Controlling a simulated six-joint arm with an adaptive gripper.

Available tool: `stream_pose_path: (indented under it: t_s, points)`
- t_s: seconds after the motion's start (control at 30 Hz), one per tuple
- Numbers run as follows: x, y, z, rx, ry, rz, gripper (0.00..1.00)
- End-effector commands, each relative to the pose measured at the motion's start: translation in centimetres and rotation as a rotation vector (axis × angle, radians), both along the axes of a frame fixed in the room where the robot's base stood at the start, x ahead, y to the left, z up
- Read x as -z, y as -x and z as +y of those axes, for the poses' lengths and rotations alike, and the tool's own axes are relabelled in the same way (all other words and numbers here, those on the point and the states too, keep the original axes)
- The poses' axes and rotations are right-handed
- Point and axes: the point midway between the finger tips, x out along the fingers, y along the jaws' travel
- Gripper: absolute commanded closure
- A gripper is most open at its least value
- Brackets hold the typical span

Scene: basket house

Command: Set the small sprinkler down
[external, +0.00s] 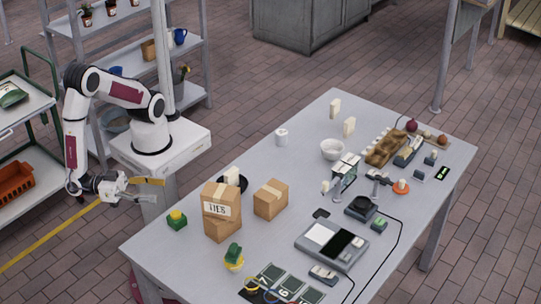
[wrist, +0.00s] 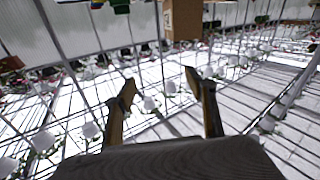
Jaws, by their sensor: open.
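My gripper (external: 156,190) is open and empty, out to the left of the grey table and beside my base. In the wrist view my gripper (wrist: 161,90) shows two spread fingers with nothing held between them. I cannot surely identify the small sprinkler. An orange disc with a pale top (external: 401,187) sits at the table's right side.
The grey table (external: 285,165) holds cardboard boxes (external: 222,228), a green cactus in a yellow pot (external: 234,257), a scale-like device (external: 330,243) and a white bowl (external: 333,149). A shelf rack (external: 187,47) stands behind my arm. A cart with an orange crate (external: 15,182) stands at the left.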

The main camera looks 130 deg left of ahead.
Motion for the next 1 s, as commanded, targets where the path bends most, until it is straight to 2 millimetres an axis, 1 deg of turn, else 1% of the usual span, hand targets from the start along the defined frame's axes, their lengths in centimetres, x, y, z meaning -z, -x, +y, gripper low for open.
stream_pose_path:
  t_s: [0.03,0.2,0.5,0.7,1.0]
  points:
    - [-0.3,-1.1,-0.3,0.023,0.012,-0.012,0.44]
    - [-1.7,-4.7,-1.9,0.131,0.055,-0.056,0.44]
    - [-4.3,-10.2,-4.7,0.322,0.118,-0.126,0.44]
    - [-6.3,-13.1,-6.4,0.45,0.149,-0.167,0.44]
    - [-9.1,-16.4,-8.7,0.643,0.181,-0.217,0.44]
